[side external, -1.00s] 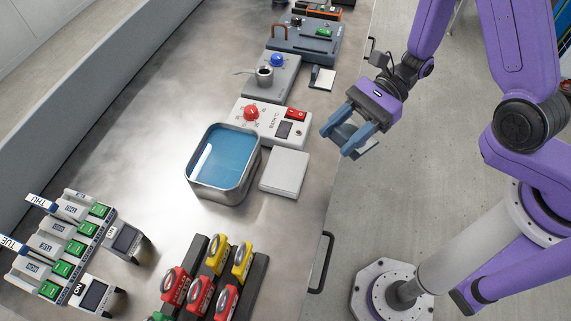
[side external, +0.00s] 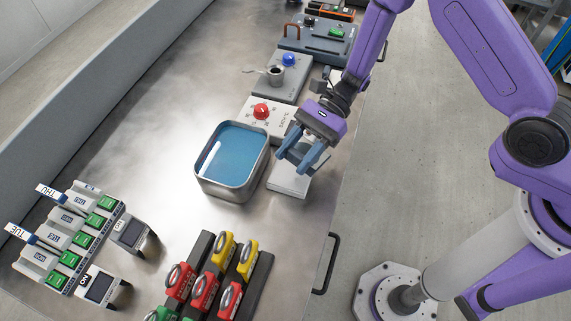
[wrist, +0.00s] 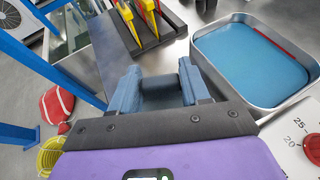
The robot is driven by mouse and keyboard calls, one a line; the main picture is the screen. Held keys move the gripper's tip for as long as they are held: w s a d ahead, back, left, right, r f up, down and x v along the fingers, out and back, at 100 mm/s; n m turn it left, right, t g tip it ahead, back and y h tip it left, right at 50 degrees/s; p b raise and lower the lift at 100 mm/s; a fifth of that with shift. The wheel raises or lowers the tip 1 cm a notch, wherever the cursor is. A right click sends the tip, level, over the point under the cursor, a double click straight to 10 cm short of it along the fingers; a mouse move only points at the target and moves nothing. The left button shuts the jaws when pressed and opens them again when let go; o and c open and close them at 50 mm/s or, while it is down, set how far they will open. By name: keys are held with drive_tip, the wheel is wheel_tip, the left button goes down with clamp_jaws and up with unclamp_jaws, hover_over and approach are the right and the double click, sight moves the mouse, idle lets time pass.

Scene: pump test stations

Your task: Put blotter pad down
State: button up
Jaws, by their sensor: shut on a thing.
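My gripper (side external: 303,155) is shut with its blue fingers around a small, mostly hidden blue-grey piece, which I take to be the blotter pad (wrist: 160,92). The fingers also show in the wrist view (wrist: 158,88). In the side view my gripper is over the white square slab (side external: 288,182) beside the metal bath. The fingers hide the slab's upper part. I cannot tell whether the held piece touches the slab.
The metal bath of blue liquid (side external: 232,160) stands close left of my gripper. A white hot-plate unit with a red knob (side external: 262,111) is behind. Red and yellow clamps (side external: 205,290) stand in front. The bench's right edge has a handle (side external: 326,265).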

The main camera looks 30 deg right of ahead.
sight(287, 159)
drive_tip(key=f, duration=0.1)
drive_tip(key=w+a, duration=0.1)
drive_tip(key=f, duration=0.1)
drive_tip(key=shift+w+a+f, duration=0.25)
drive_tip(key=shift+f, duration=0.05)
drive_tip(key=shift+w+a+f, duration=0.1)
drive_tip(key=shift+w+f, duration=0.05)
drive_tip(key=shift+f, duration=1.55)
drive_tip(key=shift+f, duration=0.15)
drive_tip(key=o, duration=0.8)
drive_tip(key=shift+c, duration=0.2)
drive_tip(key=v, duration=1.2)
